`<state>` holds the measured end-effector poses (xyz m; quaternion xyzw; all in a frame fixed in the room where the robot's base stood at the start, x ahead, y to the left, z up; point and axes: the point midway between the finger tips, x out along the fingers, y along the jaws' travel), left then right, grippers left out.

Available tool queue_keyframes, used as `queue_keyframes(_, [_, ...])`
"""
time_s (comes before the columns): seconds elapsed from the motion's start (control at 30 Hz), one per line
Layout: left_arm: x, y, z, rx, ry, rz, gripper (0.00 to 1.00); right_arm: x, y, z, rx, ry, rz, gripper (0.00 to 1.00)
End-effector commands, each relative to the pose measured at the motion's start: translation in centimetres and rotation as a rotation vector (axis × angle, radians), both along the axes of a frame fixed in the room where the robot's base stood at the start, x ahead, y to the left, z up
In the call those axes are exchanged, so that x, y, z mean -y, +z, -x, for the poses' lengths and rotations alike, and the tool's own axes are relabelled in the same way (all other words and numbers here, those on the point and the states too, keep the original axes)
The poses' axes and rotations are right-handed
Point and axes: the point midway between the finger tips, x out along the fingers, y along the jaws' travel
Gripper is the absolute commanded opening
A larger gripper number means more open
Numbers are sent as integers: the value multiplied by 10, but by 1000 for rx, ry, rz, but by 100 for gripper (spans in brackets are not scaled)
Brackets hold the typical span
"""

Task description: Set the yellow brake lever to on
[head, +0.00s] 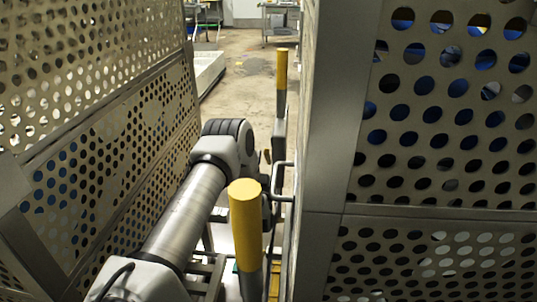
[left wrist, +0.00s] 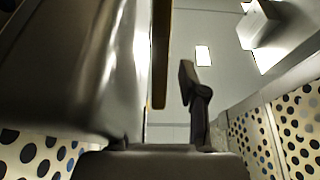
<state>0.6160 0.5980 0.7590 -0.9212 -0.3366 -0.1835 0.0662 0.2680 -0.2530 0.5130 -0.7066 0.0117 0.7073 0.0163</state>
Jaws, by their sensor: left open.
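Two upright yellow-topped bars show in the head view: a near thick one (head: 245,208) and a farther, thinner one (head: 281,70). I cannot tell for sure which is the yellow brake lever, or its setting. My left gripper (head: 264,158) is open at the end of my left arm, mostly hidden behind its wrist, beyond the near bar. In the left wrist view one dark finger (left wrist: 195,95) shows clearly. A brownish-yellow bar (left wrist: 160,55) hangs to its left, apart from it. The other finger is mostly hidden. My right gripper is out of view.
Perforated metal panels stand close on the left (head: 110,150) and right (head: 440,170), leaving a narrow gap around my left arm. A dark bent rail (head: 283,164) is beside the gripper. Open concrete floor (head: 240,75) and a metal cart (head: 281,12) lie beyond.

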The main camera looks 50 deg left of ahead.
Motion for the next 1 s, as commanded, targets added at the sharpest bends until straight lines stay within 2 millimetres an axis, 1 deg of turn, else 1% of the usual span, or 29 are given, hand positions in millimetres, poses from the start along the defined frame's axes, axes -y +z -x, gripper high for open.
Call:
queue_keyframes(0.03, [-4,3,-5,2,1,-1,42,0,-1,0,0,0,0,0])
queue_keyframes(0.13, [-9,6,-11,1,0,-1,42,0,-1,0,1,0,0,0])
queue_keyframes(0.37, [-10,6,-12,-2,-1,0,42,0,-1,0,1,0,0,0])
queue_keyframes(0.4, [-10,6,-12,-2,-1,0,28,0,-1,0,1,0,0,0])
queue_keyframes(0.47, [-10,6,-12,-2,-1,0,6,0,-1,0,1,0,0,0])
queue_keyframes(0.5, [-10,6,-12,-2,-1,0,0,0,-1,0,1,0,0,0])
queue_keyframes(0.67, [-10,6,-12,-2,-1,0,0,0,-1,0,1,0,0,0])
queue_keyframes(0.77, [-11,11,-13,-15,0,12,0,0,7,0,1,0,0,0])
queue_keyframes(0.87, [-14,21,-16,-66,0,55,0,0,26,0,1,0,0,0])
queue_keyframes(0.9, [-15,25,-19,-96,-1,79,0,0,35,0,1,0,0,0])
queue_keyframes(1.0, [-20,30,-25,-177,-1,149,0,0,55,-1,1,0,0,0])
